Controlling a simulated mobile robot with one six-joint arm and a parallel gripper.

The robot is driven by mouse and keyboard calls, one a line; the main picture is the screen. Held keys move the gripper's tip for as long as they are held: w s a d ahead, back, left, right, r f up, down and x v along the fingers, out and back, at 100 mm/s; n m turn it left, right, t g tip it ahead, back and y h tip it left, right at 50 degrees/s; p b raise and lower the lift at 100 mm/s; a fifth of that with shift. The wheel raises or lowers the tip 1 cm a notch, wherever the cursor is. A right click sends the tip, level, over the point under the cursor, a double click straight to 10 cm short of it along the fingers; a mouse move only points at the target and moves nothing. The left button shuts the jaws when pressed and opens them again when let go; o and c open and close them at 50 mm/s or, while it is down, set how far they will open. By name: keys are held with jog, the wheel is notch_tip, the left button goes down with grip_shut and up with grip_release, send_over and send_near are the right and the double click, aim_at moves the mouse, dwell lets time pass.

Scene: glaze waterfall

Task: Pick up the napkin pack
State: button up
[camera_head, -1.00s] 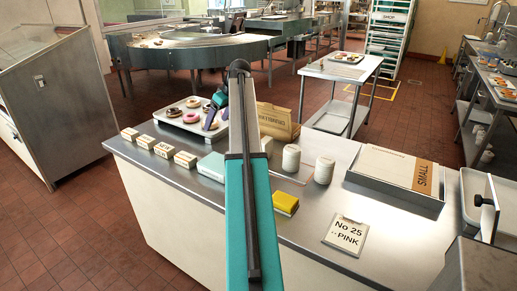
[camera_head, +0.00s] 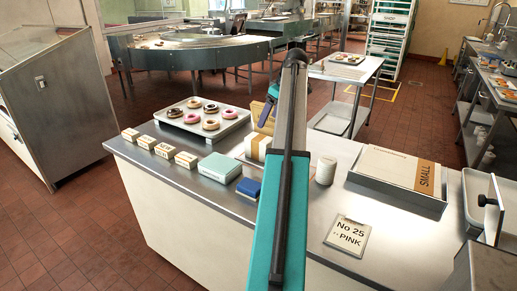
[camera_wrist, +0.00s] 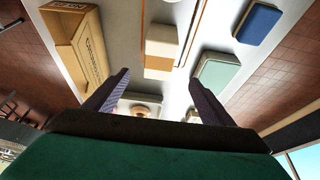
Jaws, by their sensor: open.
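A white block with a tan band (camera_head: 257,146), which looks like the napkin pack, lies on the steel counter in the head view, partly behind my arm. In the wrist view the banded pack (camera_wrist: 161,48) lies ahead of the fingertips, about midway between them. My gripper (camera_wrist: 159,78) is open, with nothing held between its fingers. In the head view my gripper (camera_head: 266,112) is above the counter behind the pack, partly hidden by my arm.
An open cardboard box (camera_wrist: 82,40) stands left of the pack in the wrist view; a mint box (camera_wrist: 215,70) and a blue block (camera_wrist: 257,23) lie right. A doughnut tray (camera_head: 230,112), small labelled boxes (camera_head: 165,151) and a white jar (camera_head: 325,171) share the counter.

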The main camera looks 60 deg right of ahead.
aim_at(260, 138)
jog(key=p+x, duration=0.1)
jog(key=x, duration=0.7)
jog(key=shift+w+f+p, duration=0.1)
jog(key=shift+f+p, duration=0.1)
jog(key=shift+p, duration=0.15)
jog(key=shift+f, duration=0.1)
jog(key=shift+p+x, duration=1.05)
jog(key=shift+x, duration=1.3)
jog(key=shift+d+f, duration=0.1)
jog(key=shift+f, duration=0.15)
jog(key=shift+f, duration=0.25)
jog(key=c, duration=1.2)
